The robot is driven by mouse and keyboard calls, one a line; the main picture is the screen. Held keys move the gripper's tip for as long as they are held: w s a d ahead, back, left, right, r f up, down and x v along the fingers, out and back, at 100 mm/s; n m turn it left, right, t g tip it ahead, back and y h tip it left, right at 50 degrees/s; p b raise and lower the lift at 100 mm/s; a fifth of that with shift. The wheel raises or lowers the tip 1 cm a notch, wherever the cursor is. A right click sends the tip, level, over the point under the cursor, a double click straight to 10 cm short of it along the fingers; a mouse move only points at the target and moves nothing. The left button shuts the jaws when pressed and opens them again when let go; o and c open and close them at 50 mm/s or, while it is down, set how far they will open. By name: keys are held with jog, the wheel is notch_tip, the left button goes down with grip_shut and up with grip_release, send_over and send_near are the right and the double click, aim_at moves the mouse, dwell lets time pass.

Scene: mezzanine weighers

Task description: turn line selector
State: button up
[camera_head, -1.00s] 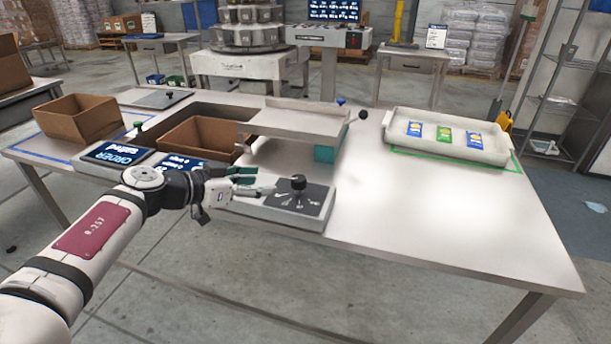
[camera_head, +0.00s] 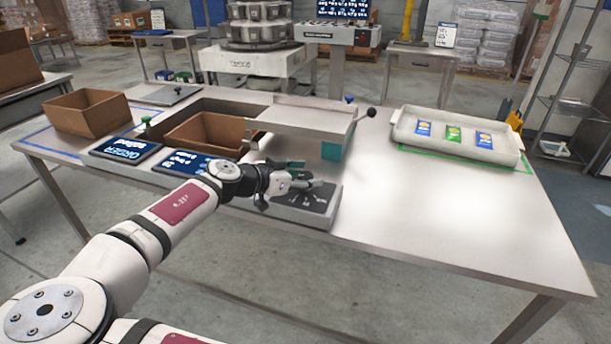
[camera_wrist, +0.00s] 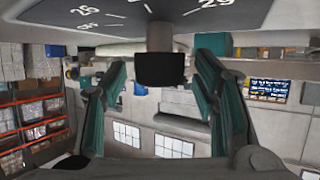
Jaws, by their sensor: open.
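The line selector is a black knob (camera_wrist: 160,70) on a grey stem, standing out from a dark dial plate (camera_wrist: 215,20) with white printed marks, among them "25", "29" and "OFF". In the wrist view the knob lies between the two teal fingers of my gripper (camera_head: 304,176), with a visible gap on each side. The fingers are apart and do not close on it. In the head view my gripper is over the dark selector panel (camera_head: 310,203) at the table's front edge, and it largely hides the knob.
A raised metal platform (camera_head: 300,115) stands just behind the selector. Dark label screens (camera_head: 125,148) and a cardboard box (camera_head: 205,135) are to the left. A white tray (camera_head: 455,147) with several packets is at the right. The table's right front (camera_head: 440,230) is clear.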

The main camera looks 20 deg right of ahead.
jog(key=shift+d, duration=0.1)
jog(key=shift+c, duration=0.5)
jog(key=c, duration=1.1)
